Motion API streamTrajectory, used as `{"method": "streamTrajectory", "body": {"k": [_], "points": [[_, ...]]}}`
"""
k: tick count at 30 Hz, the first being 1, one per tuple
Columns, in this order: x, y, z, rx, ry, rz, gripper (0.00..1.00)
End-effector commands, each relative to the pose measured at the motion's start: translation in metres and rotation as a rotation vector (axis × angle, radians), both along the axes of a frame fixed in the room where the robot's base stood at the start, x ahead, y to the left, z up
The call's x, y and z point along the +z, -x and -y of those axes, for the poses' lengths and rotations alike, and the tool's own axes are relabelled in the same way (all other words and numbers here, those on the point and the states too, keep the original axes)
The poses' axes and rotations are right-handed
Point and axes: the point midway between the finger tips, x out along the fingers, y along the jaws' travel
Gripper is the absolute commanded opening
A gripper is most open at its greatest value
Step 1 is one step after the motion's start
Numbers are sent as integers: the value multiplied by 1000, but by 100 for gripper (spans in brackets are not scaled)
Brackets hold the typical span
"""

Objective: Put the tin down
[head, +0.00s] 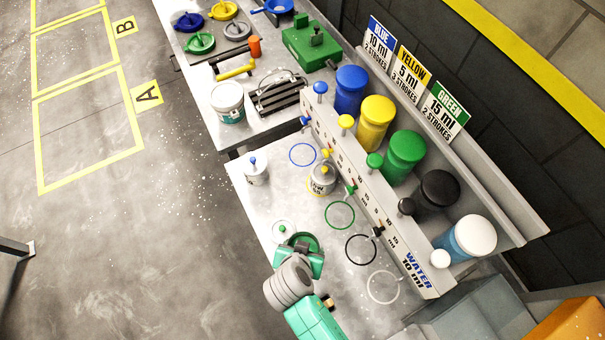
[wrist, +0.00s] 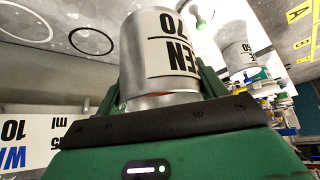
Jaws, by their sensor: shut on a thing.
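The tin (wrist: 160,50) is a silver can with a white label whose visible letters read "EN" and "70", upside down in the wrist view. My gripper (wrist: 160,88) is shut on it, a green jaw on either side. In the head view my gripper (head: 302,250) is at the front of the grey bench, and the tin's round opening (head: 303,239) looks green inside. A white disc with a green knob (head: 282,230) lies just left of it. The green ring mark (head: 339,215) is empty, up and right of the tin. I cannot tell whether the tin's base touches the bench.
A tin with a blue knob (head: 256,170) and a yellow-marked tin (head: 322,180) stand farther back. The black ring (head: 361,249) and white ring (head: 383,287) are empty. The dispenser panel (head: 365,195) with its coloured bottles borders the right side. A white pail (head: 228,102) stands behind.

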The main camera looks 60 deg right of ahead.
Motion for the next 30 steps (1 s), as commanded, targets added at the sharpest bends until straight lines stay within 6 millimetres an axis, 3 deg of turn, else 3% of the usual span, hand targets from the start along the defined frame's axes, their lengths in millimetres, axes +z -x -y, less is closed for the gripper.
{"method": "streamTrajectory", "body": {"k": [7,15,22,30], "points": [[-7,10,4,-41,2,2,33],[-55,9,4,-39,0,0,33],[-67,9,4,-39,1,0,33],[-103,9,4,-38,0,2,33]]}}
